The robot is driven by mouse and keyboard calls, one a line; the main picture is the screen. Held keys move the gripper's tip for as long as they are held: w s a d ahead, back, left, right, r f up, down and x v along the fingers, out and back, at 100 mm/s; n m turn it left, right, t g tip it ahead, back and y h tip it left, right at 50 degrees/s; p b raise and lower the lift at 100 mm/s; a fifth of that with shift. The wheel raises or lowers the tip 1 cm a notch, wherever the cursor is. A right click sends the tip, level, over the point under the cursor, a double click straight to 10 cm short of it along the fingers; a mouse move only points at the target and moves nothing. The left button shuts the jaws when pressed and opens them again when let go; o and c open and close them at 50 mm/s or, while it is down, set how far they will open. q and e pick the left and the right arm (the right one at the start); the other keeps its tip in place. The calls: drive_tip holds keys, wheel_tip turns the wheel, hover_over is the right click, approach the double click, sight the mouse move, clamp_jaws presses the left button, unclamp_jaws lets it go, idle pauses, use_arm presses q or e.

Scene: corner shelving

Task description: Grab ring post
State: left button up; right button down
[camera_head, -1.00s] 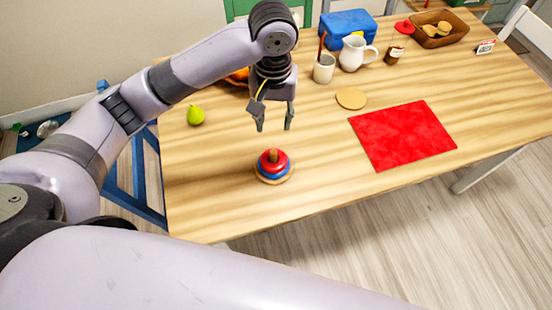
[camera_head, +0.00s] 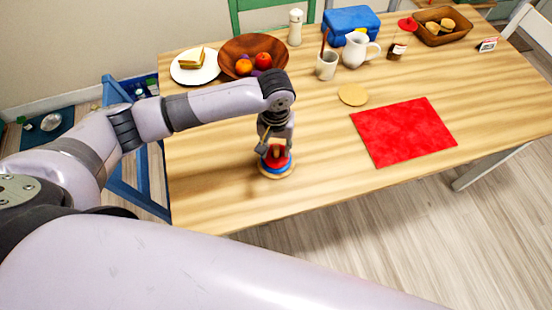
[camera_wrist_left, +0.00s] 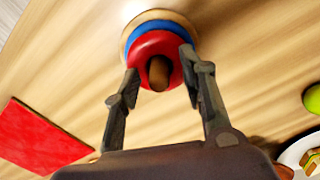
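The ring post (camera_head: 277,167) stands upright near the front left edge of the table, with a red ring above a blue ring on a round wooden base. In the left wrist view the ring post (camera_wrist_left: 147,42) shows from above, its brown peg end on. My left gripper (camera_head: 276,149) is directly over it, pointing down. In the left wrist view the left gripper (camera_wrist_left: 159,64) has its fingers spread, one on each side of the peg and over the red ring. I cannot tell whether they touch it. My right gripper is not in view.
A red mat (camera_head: 405,132) and a round tan coaster (camera_head: 353,94) lie to the right. A fruit bowl (camera_head: 233,51), a sandwich plate (camera_head: 180,70), a cup (camera_head: 326,66) and a white pitcher (camera_head: 355,52) stand farther back. Table around the ring post is clear.

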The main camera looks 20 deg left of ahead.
use_arm(q)
drive_tip(key=shift+f, duration=0.1)
clamp_jaws()
idle(0.4)
idle(0.5)
